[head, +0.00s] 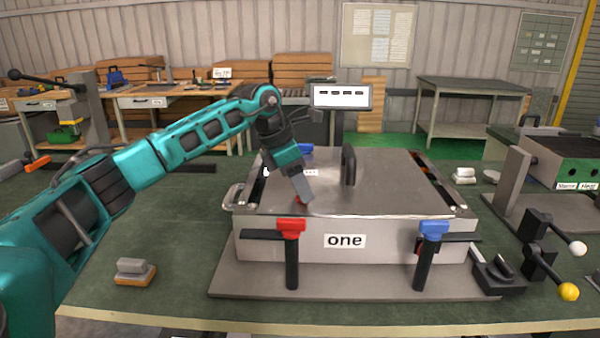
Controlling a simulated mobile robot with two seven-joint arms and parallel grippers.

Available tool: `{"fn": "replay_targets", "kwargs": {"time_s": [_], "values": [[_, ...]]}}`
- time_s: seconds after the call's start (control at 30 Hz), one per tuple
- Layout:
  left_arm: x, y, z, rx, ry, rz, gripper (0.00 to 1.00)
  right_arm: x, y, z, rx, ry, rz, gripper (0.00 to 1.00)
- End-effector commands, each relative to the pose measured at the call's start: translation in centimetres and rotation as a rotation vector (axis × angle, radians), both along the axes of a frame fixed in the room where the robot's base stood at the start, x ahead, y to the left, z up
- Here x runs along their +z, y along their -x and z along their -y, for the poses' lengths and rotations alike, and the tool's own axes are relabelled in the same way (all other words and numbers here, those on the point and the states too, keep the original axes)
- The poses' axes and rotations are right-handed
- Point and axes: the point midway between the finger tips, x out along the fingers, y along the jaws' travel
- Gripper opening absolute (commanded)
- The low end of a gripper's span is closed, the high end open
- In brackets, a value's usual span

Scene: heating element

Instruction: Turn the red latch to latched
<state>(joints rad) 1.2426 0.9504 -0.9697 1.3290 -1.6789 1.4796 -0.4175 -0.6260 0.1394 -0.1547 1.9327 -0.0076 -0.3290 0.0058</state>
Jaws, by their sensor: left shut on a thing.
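A red latch (291,228) with a red top on a black post stands at the front left of the metal box labelled "one" (260,243). A black bar sticks out to the left beside it. My left gripper (304,198) reaches in from the left and points down over the front left of the lid, just behind and above the latch. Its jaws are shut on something. My right gripper is not in view.
A blue latch (432,231) stands at the box's front right, and a black handle (349,165) rises from the lid. Levers with white (578,249) and yellow (568,292) knobs are at the right. A small wood-based block (134,271) lies at the left. The green table in between is clear.

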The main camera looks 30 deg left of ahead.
Motion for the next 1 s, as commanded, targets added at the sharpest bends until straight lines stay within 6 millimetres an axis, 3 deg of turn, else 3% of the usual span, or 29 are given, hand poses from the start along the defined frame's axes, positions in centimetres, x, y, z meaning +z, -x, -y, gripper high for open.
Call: {"fn": "replay_targets", "kwargs": {"time_s": [0.33,1.0], "values": [[0.2,-0.1,-0.1,-0.226,0.000,0.000,0.20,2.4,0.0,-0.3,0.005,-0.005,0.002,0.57],[0.0,-0.1,0.0,-0.323,-0.001,0.000,0.20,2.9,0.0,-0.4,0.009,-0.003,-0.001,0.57]]}}
